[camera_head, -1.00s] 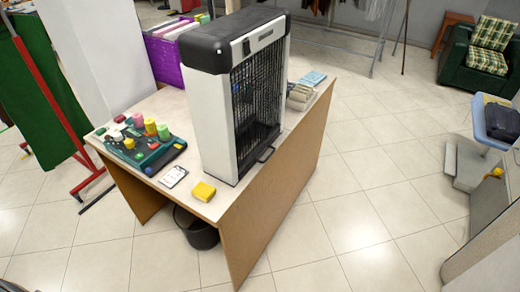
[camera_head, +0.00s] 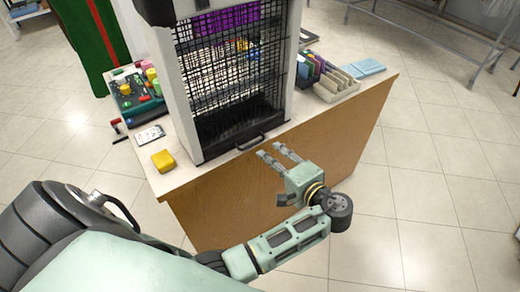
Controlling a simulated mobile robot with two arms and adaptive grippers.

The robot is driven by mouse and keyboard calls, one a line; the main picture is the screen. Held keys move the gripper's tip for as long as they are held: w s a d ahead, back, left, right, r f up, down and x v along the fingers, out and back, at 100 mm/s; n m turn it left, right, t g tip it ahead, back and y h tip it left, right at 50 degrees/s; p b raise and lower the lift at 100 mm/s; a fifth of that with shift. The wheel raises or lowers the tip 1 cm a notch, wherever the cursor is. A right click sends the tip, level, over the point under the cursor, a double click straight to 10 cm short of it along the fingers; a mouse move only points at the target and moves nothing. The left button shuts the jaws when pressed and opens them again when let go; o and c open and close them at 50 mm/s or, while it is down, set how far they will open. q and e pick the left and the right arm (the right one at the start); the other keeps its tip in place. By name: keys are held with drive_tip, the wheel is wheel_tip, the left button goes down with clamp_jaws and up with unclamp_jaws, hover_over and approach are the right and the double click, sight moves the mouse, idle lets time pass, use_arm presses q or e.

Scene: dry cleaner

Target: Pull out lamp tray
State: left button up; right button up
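The lamp unit (camera_head: 182,110) is a tall white and black housing with a wire grid front, standing on the table. At its foot is a dark tray with a black handle (camera_head: 251,142) at the front edge, close to the table's edge. The tray appears pushed in. My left gripper (camera_head: 273,152) is in front of the table, its two fingers apart and pointing toward the handle. It looks open and empty, slightly right of and below the handle in the picture, apart from it as far as I can tell. My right gripper is not in view.
The table (camera_head: 185,178) has a wooden front panel (camera_head: 230,200). A yellow block (camera_head: 163,160), a white card (camera_head: 148,135) and a teal tray of spools (camera_head: 138,100) lie left of the unit. A beige divided holder (camera_head: 337,88) and blue pads (camera_head: 367,67) lie right.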

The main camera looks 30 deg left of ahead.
sight(254, 144)
use_arm(q)
drive_tip(key=x, duration=0.5)
drive_tip(key=shift+s+a+p, duration=0.15)
drive_tip(key=shift+a+p, duration=0.25)
drive_tip(key=shift+a, duration=0.15)
drive_tip(key=shift+w+a+f, duration=0.25)
drive_tip(key=shift+w+a, duration=0.15)
drive_tip(key=shift+a, duration=0.2)
clamp_jaws()
